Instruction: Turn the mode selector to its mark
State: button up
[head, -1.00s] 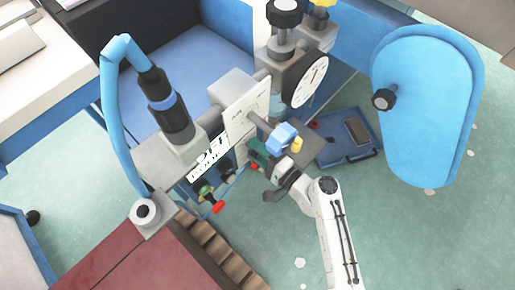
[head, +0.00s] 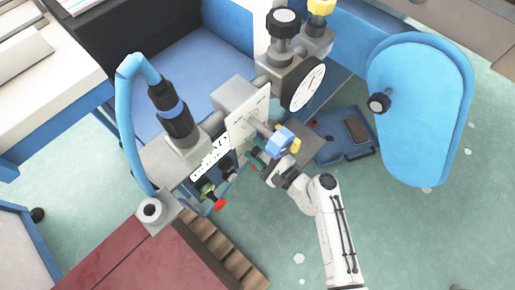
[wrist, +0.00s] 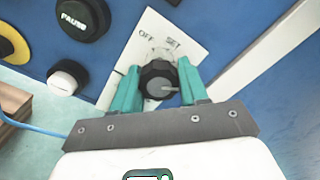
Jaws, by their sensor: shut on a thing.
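The mode selector (wrist: 158,82) is a dark, faceted knob in the wrist view. It sits on a white plate (wrist: 118,82) marked OFF and SET, both above the knob in the picture. A pale line on the knob's face points to the right of the picture, not at either word. My gripper (wrist: 157,88) has its two teal fingers on either side of the knob and is shut on it. In the head view my gripper (head: 262,161) is at the machine's front; the knob itself is hidden there.
A black PAUSE button (wrist: 82,18), a white button (wrist: 68,77) and a yellow ring (wrist: 12,45) are left of the plate. In the head view a blue-and-yellow part (head: 281,141) stands close above my gripper. A blue tray (head: 335,150) lies behind.

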jog(key=shift+w+d+f, duration=0.1)
jog(key=shift+w+d, duration=0.1)
jog(key=o, duration=0.8)
jog(key=shift+c, duration=0.2)
jog(key=shift+o, duration=1.3)
jog(key=shift+s+a, duration=0.1)
jog(key=p+v, duration=0.1)
jog(key=v, duration=0.9)
jog(key=shift+s+d+p, duration=0.3)
jog(key=shift+p, duration=0.05)
